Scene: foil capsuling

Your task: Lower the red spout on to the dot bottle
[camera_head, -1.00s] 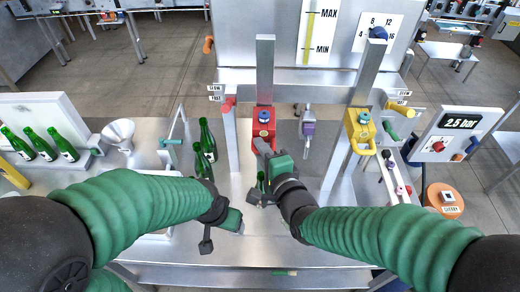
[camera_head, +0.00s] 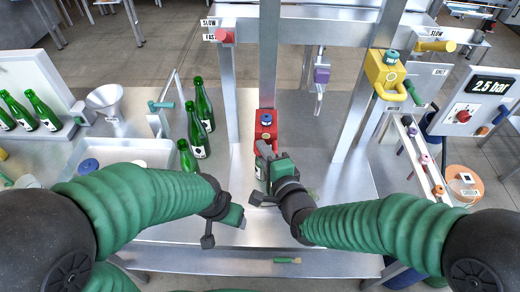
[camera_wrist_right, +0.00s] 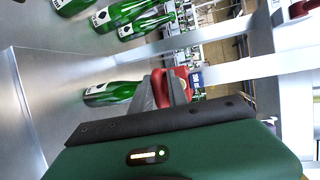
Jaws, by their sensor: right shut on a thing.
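The red spout (camera_head: 266,126), with a blue cap, sits low at the foot of its grey upright. My right gripper (camera_head: 262,152) is shut on its front part. The red spout also shows behind the dark fingers in the right wrist view (camera_wrist_right: 178,82). A green bottle (camera_head: 259,169) stands under the spout, mostly hidden by the gripper. In the wrist view this bottle (camera_wrist_right: 112,92) points its neck towards the spout; the fingers hide its mouth, so I cannot tell whether they touch. Its label mark is unclear. My left gripper (camera_head: 222,226) is over the bench front, away from the spout.
Several green bottles (camera_head: 200,125) stand left of the red spout's post. The yellow spout (camera_head: 386,72) and purple spout (camera_head: 321,75) hang higher at right. A funnel (camera_head: 105,98) and pale tray (camera_head: 125,152) are at left. The bench front is mostly clear.

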